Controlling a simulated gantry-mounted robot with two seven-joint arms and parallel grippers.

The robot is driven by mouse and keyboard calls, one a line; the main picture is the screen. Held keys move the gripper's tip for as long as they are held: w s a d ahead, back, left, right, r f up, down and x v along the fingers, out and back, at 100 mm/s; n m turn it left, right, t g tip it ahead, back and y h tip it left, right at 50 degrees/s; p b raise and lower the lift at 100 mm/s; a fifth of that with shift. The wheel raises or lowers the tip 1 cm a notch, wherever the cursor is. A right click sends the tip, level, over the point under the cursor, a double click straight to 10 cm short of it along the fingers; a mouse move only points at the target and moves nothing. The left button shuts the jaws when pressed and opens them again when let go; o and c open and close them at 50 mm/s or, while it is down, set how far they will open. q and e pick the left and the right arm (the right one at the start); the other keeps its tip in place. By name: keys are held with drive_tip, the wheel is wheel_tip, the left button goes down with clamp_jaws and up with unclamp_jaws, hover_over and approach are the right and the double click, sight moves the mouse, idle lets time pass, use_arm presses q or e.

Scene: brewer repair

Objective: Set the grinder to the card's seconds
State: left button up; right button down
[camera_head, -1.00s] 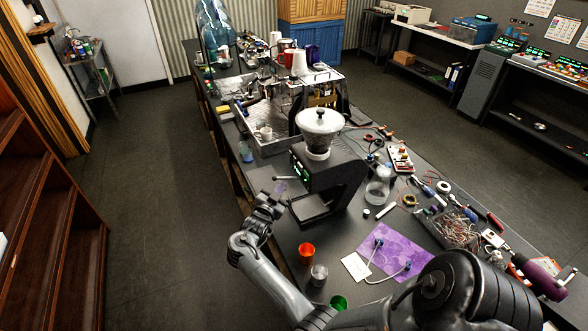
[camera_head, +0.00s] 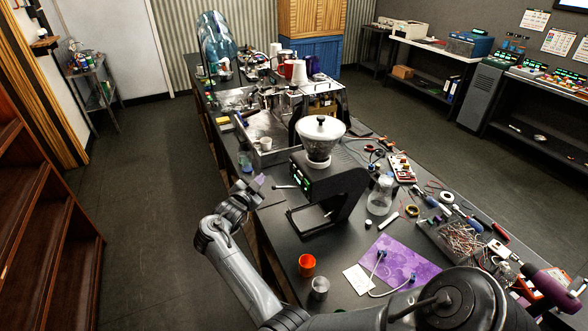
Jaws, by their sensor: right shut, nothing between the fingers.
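The black grinder (camera_head: 343,186) stands upright on the dark bench, with a clear, white-lidded hopper (camera_head: 320,140) on top. Its front panel (camera_head: 300,178) shows small green lit marks, too small to read. A thin silver lever (camera_head: 285,186) sticks out to the left by the panel. A white card (camera_head: 357,279) lies on the bench in front of the grinder; its writing is unreadable. My right gripper (camera_head: 259,182) is shut and empty, left of the grinder and apart from it, near the bench's left edge. My left gripper is not in view.
A purple mat (camera_head: 407,258) with a white cable lies beside the card. A glass vessel (camera_head: 380,195) stands right of the grinder. Tools and a wire tray (camera_head: 450,240) crowd the right side.

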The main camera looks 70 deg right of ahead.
sight(295, 168)
drive_tip(key=s+d+p, duration=0.2)
drive_tip(key=s+d, duration=0.4)
drive_tip(key=shift+d, duration=0.15)
idle(0.3)
idle(0.9)
idle(0.7)
drive_tip(key=shift+d, duration=0.1)
idle(0.4)
drive_tip(key=shift+s+d, duration=0.2)
drive_tip(key=shift+s, duration=0.05)
